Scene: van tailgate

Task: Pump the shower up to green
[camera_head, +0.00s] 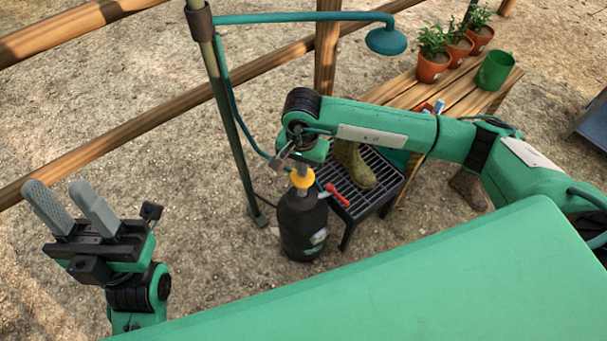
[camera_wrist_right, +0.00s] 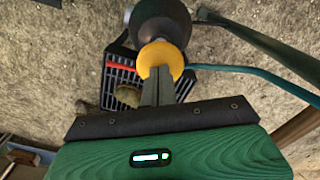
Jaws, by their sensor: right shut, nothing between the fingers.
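The black pump bottle (camera_head: 303,228) of the shower stands upright on the gravel, with a yellow knob (camera_head: 302,179) on top. It also shows in the right wrist view (camera_wrist_right: 160,20), with the yellow knob (camera_wrist_right: 162,55) at the fingertips. My right gripper (camera_head: 303,168) is shut with nothing between its fingers, pointing down at the knob; its fingertips (camera_wrist_right: 157,75) overlap the knob's near edge, and I cannot tell whether they touch. A small label shows on the bottle; no gauge reading can be made out. My left gripper (camera_head: 72,205) is open and empty, far left of the bottle.
A black slatted stand (camera_head: 385,180) with a muddy boot (camera_head: 353,165) is beside the bottle. A green shower pole (camera_head: 232,130) with a hose and shower head (camera_head: 386,41) rises behind. A wooden bench (camera_head: 408,91) holds potted plants. Open gravel lies left.

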